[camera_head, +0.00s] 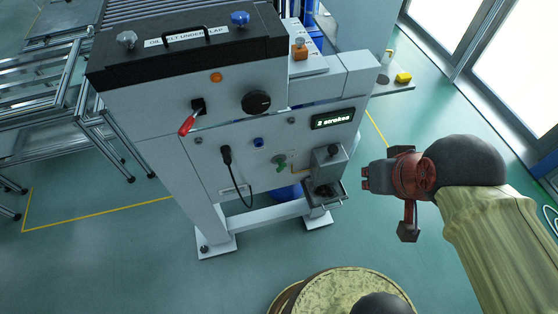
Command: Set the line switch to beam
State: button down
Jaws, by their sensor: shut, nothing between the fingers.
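The grey panel fixture (225,128) stands left of centre. No switch on it carries a label I can read as line or beam, so I cannot tell which is the line switch. A black round knob (256,102) sits at the upper middle of its front. A red-handled lever (188,123) on a black mount hangs tilted down-left at the upper left.
A lit display (333,118) reads "2 strokes". A black cable (229,172) hangs on the front. A grey box with a small tray (325,195) juts out at lower right. A side shelf (392,86) holds a yellow block (403,77).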

aim_at(281, 166)
jog(key=j+z, duration=0.1)
jog(key=j, duration=0.85)
jog(key=k+j, duration=0.15)
jog(key=j, duration=0.8)
jog(key=i+z, duration=0.05)
